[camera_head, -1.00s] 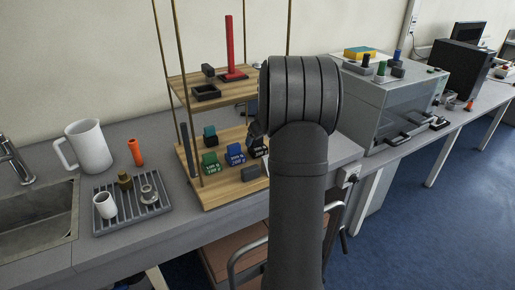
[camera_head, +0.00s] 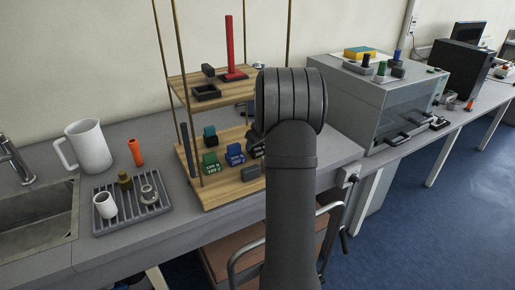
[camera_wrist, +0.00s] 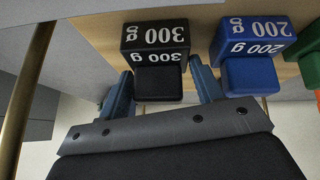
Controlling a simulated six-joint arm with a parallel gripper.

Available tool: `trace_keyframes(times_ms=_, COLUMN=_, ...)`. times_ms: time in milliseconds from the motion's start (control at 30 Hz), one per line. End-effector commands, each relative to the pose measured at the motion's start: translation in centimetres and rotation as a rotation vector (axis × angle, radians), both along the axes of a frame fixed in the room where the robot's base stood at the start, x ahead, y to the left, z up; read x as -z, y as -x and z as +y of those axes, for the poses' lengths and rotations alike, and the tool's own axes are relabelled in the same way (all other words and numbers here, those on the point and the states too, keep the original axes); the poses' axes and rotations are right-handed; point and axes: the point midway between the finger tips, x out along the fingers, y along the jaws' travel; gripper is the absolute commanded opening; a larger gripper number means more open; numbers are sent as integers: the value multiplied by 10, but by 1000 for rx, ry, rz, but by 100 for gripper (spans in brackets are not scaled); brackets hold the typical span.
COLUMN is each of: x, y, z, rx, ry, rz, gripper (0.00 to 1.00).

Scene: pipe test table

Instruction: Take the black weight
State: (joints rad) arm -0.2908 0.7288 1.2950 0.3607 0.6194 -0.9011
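The black weight (camera_wrist: 153,40), marked 300 g, is upside down in the wrist view, with its plain black grip block (camera_wrist: 158,83) towards me. My gripper (camera_wrist: 161,68) is open. Its two blue-grey fingers appear on either side of the grip block, with a small gap showing at each side. In the head view my arm hides most or all of the black weight, and my gripper (camera_head: 254,139) is mostly hidden too.
The blue 200 g weight (camera_wrist: 252,38) is close beside my right finger in the wrist view. A green weight (camera_head: 211,163) and a grey block (camera_head: 250,173) share the lower wooden shelf (camera_head: 222,190). A brass post (camera_wrist: 24,95) rises at the wrist view's left.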

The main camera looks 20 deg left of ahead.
Motion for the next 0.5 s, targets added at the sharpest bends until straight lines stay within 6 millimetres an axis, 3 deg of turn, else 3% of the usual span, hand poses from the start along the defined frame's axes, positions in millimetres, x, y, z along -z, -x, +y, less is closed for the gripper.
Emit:
trace_keyframes(times_ms=33, x=0, y=0, z=0, rx=-1, ry=0, rz=1, gripper=47)
trace_keyframes(times_ms=133, x=0, y=0, z=0, rx=0, ry=0, rz=1, gripper=28)
trace_keyframes(times_ms=500, x=-7, y=0, z=0, rx=0, ry=0, rz=-2, gripper=28)
